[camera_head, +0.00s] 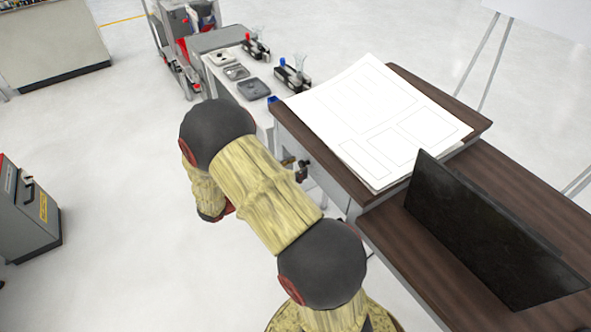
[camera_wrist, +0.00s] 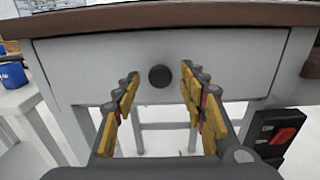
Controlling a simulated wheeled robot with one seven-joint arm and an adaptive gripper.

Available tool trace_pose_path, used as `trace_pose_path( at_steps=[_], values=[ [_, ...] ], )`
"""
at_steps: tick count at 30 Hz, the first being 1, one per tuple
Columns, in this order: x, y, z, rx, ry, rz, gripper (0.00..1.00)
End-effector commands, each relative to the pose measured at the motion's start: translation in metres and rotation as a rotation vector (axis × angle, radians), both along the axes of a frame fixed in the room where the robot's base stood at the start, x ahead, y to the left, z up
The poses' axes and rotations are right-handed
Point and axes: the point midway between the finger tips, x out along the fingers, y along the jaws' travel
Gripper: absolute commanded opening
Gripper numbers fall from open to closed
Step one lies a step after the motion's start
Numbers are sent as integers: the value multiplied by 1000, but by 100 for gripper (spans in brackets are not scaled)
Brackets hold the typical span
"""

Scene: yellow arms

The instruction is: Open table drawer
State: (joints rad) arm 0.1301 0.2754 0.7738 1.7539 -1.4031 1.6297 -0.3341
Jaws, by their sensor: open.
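The table (camera_head: 385,190) has a dark brown wooden top and a pale grey front, and it also shows in the wrist view (camera_wrist: 165,15). In the wrist view its drawer (camera_wrist: 100,62) is a flat pale panel under the top, and it looks closed. A round dark knob (camera_wrist: 160,76) sits at the middle of the drawer front. My gripper (camera_wrist: 158,95) is open, with yellow-padded fingers on both sides of the knob in the picture. I cannot tell how far the fingertips are from the knob.
A grey cabinet (camera_head: 25,215) is at far left. The floor between is clear. A blue bin (camera_wrist: 13,75) shows at left.

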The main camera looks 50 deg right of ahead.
Motion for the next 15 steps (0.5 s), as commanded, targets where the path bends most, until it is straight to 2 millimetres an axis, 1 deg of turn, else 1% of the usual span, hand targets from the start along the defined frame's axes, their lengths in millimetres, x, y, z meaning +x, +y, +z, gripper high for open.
trace_pose_path(
  at_steps=[1,4,11,12,15],
  values=[
    [-1,-4,0,0,-1,-1,42],
    [-2,-8,0,0,-1,0,42],
    [-3,-9,1,0,-1,1,42],
    [-3,-9,1,0,-1,1,42],
    [-3,-9,1,0,-1,1,36]
  ],
)
